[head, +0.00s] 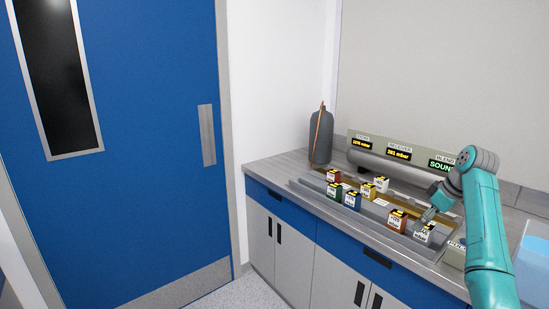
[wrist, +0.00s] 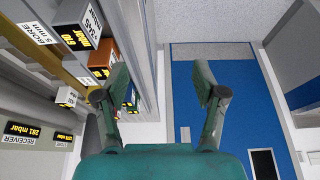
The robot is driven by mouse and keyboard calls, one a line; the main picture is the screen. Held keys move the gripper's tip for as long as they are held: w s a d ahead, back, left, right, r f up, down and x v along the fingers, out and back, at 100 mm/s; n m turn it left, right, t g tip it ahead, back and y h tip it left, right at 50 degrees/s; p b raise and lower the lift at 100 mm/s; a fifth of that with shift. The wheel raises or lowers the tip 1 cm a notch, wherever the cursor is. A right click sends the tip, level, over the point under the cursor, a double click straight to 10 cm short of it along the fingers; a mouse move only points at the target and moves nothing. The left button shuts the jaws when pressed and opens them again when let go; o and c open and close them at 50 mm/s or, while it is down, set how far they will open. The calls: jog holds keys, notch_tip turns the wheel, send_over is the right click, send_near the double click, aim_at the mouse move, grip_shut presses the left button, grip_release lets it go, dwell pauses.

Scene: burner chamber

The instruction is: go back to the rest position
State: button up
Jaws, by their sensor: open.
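My gripper (head: 430,213) is at the right of the counter, just above and beside the white block (head: 424,233) at the tray's right end. In the head view I cannot tell whether it touches that block. In the wrist view my gripper (wrist: 163,90) has its two fingers spread wide, with nothing between them; floor and the blue door show beyond. No rest position is marked in either view.
A grey tray (head: 310,186) along the counter holds several coloured blocks, with a display panel (head: 400,150) behind. A dark cylinder (head: 321,138) stands at the back left, and a pale blue container (head: 534,262) at the far right. A blue door (head: 150,130) is at the left; floor before it is clear.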

jog(key=s+a+f+m+t, duration=0.1)
jog(key=s+a+f, duration=0.15)
jog(key=f, duration=0.65)
jog(key=s+a+f+m+t+h, duration=0.1)
jog(key=a+f, duration=0.2)
jog(key=f, duration=0.7)
jog(key=s+a+f+m, duration=0.1)
jog(key=a+f, duration=0.2)
jog(key=f, duration=0.6)
jog(key=s+a+f+m+t+h, duration=0.1)
jog(key=s+a+f, duration=0.3)
jog(key=s+f, duration=0.45)
jog(key=s+a+f+m+t+h, duration=0.15)
jog(key=s+a+f, duration=0.25)
jog(key=s+f, duration=0.4)
jog(key=s+a+r+m+t, duration=0.1)
jog(key=s+a+r+t, duration=0.15)
jog(key=s, duration=1.05)
jog(key=s+a+r+t, duration=0.15)
jog(key=s+a, duration=0.25)
jog(key=s, duration=0.9)
jog(key=s+a+r+m+t, duration=0.1)
jog(key=s+a+r+t, duration=0.1)
jog(key=s+r, duration=1.5)
notch_tip(320, 180, up, 3)
jog(key=shift+s+r+t+y, duration=0.1)
jog(key=shift+s+t+y, duration=0.25)
jog(key=shift+a, duration=0.1)
